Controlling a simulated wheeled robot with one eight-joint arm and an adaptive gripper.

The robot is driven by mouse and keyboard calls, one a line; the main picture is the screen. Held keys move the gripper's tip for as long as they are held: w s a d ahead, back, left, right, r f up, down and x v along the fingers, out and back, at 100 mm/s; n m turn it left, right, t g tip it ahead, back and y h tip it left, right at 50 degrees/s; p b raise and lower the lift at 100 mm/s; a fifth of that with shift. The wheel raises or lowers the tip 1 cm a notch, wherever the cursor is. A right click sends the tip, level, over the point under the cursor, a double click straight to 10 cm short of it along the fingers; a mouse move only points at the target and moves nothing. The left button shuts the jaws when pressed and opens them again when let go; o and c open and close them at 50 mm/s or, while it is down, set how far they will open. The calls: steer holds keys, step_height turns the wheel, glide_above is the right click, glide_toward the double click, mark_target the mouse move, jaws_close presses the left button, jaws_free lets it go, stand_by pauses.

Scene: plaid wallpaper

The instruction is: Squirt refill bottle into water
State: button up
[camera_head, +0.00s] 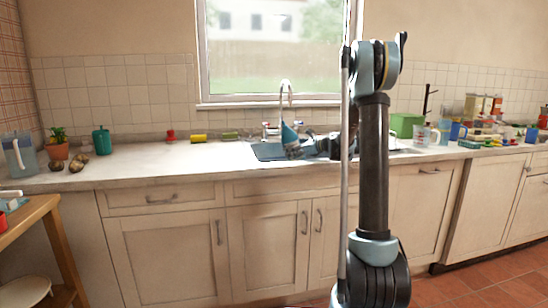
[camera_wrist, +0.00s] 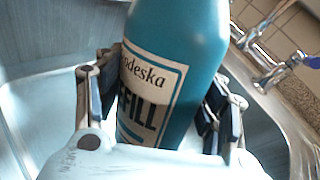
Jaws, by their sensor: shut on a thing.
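A teal refill bottle (camera_wrist: 192,60) with a cream label reading "REFILL" fills the middle of the wrist view. My gripper (camera_wrist: 158,108) is shut on it, one finger on each side of its body. Its lower end is hidden by the gripper. In the head view the bottle (camera_head: 288,134) shows as a small blue shape, narrow end up and slightly tilted, over the sink (camera_head: 266,152). My gripper (camera_head: 294,152) is beside it there. The sink looks blue inside; I cannot tell whether water stands in it.
The faucet (camera_head: 286,88) rises behind the sink; a tap (camera_wrist: 275,72) shows at upper right in the wrist view. A potted plant (camera_head: 57,146) and a pitcher (camera_head: 18,156) stand at left. Cups and jars crowd the right. The left counter (camera_head: 165,158) is mostly clear.

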mark_target(302, 156)
steer(key=shift+d+f+n+h, duration=0.15)
steer(key=shift+n+h, duration=0.15)
steer(key=shift+h, duration=0.2)
steer(key=shift+d+f+n+h, duration=0.15)
steer(key=shift+f+n+h, duration=0.4)
steer(key=shift+f, duration=0.35)
steer(key=shift+w+d+n+g+h+p, duration=0.15)
steer(key=shift+d+n+g+h+p, duration=0.25)
steer(key=shift+h, duration=0.45)
steer(key=d+f+n+h, duration=0.1)
steer(key=d+f+h+p, duration=0.1)
steer(key=shift+w+d+f+n+h, duration=0.2)
steer(key=shift+d+f+n+h, duration=0.1)
steer(key=shift+n+h, duration=0.1)
steer(key=shift+d+r+n+h, duration=0.25)
steer(key=shift+r+h, duration=0.05)
steer(key=shift+h, duration=0.2)
steer(key=shift+w+r, duration=0.1)
steer(key=shift+r, duration=0.15)
steer(key=shift+d+r+n+t+h+p, duration=0.2)
steer(key=shift+r+n+h+p, duration=0.15)
steer(key=shift+r+h, duration=0.5)
steer(key=shift+d+r+n+t+h+p, duration=0.15)
steer(key=shift+r+n+h+p, duration=0.3)
steer(key=shift+r, duration=0.6)
steer(key=shift+a+r, duration=0.1)
steer(key=shift+r+h+p, duration=0.4)
steer(key=shift+r+h, duration=0.1)
steer(key=shift+r, duration=0.05)
